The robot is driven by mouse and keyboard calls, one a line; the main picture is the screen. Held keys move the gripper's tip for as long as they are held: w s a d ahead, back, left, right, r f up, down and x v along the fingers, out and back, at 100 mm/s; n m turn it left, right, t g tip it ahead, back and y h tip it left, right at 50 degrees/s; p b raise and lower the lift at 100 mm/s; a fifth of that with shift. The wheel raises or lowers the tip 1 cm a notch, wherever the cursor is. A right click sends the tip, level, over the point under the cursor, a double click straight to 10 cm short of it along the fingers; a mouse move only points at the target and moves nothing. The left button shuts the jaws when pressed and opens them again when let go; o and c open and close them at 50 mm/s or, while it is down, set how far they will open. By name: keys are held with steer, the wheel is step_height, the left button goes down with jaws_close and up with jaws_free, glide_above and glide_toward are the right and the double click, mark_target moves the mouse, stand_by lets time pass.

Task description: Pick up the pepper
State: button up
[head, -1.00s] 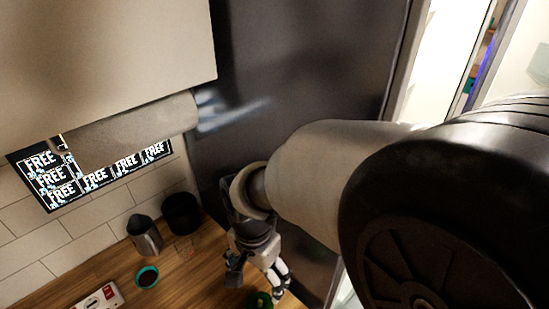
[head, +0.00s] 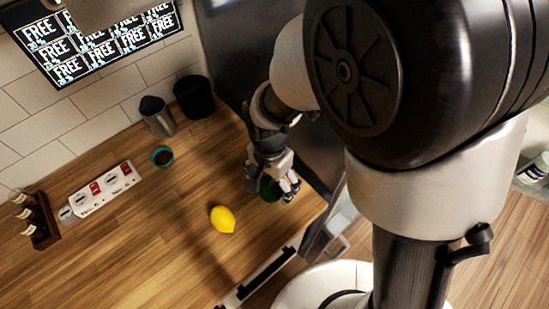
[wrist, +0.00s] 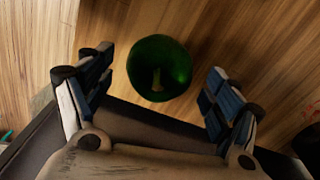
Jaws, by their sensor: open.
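In the head view the pepper (head: 268,189) shows only partly, behind and below my gripper. My gripper (head: 271,190) is open just above the pepper. In the wrist view the fingers of my gripper (wrist: 158,82) are spread to the left and right of the pepper, with a gap on each side. Nothing is held.
A teal cup (head: 162,156), a metal pitcher (head: 158,117) and a black container (head: 194,97) stand farther back. A dark cabinet side (head: 318,150) rises close by on the right.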

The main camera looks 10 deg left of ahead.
steer(key=shift+c, duration=0.2)
steer(key=c, duration=1.1)
steer(key=shift+r, duration=0.2)
steer(key=shift+c, duration=0.2)
